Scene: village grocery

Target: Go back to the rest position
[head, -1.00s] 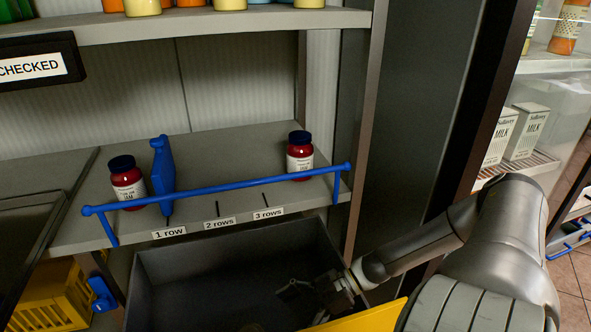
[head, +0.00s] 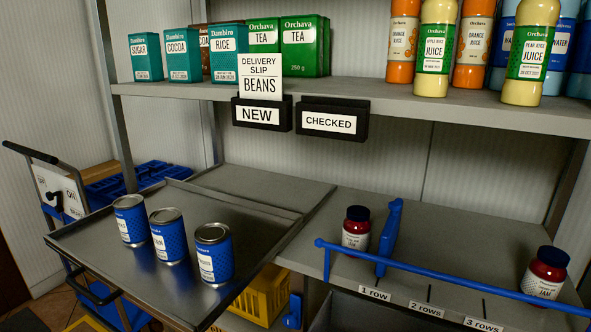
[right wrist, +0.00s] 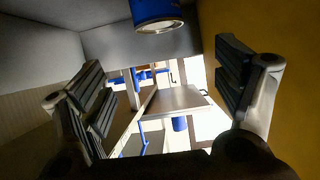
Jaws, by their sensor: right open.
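My right gripper (right wrist: 165,98) shows in the right wrist view, with its two dark ridged fingers wide apart and nothing between them. Grey walls lie on its left side and a yellow surface (right wrist: 225,25) on its right. A blue can-like thing (right wrist: 158,10) with a pale end shows beyond the fingers at the top edge. Neither gripper is in the head view. My left gripper is in no view.
Several blue cans, one of them here (head: 215,254), stand on a metal tray (head: 130,290). Two red jam jars (head: 356,228) (head: 544,275) stand on the lower shelf behind a blue rail (head: 450,275), with a blue divider (head: 389,238). A yellow crate (head: 265,295) is below.

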